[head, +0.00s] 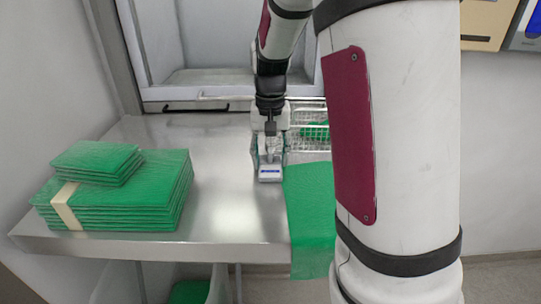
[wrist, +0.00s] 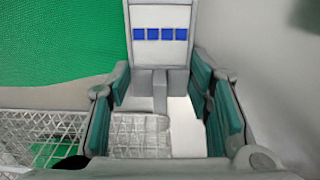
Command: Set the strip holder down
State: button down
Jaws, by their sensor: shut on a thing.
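The strip holder (head: 270,172) is a small pale piece with a blue marking at its front. It is over the steel counter, left of the green cloth; I cannot tell whether its underside touches the counter. My gripper (head: 269,150) points down and is shut on it. In the wrist view the strip holder (wrist: 160,14) shows a row of blue squares, and its grey body reaches back between the teal finger pads of my gripper (wrist: 162,88). The exact contact of the pads is hard to make out.
A wire basket (head: 308,130) with something green inside stands just right of my gripper. A green cloth (head: 310,205) hangs over the front edge. Folded green packs (head: 125,190) are stacked at left. The steel counter (head: 215,205) is bare between stack and holder. A hatch opening (head: 215,45) is behind.

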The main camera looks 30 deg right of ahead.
jog(key=shift+f, duration=0.1)
jog(key=shift+f, duration=0.1)
jog(key=c, duration=0.8)
grip_release()
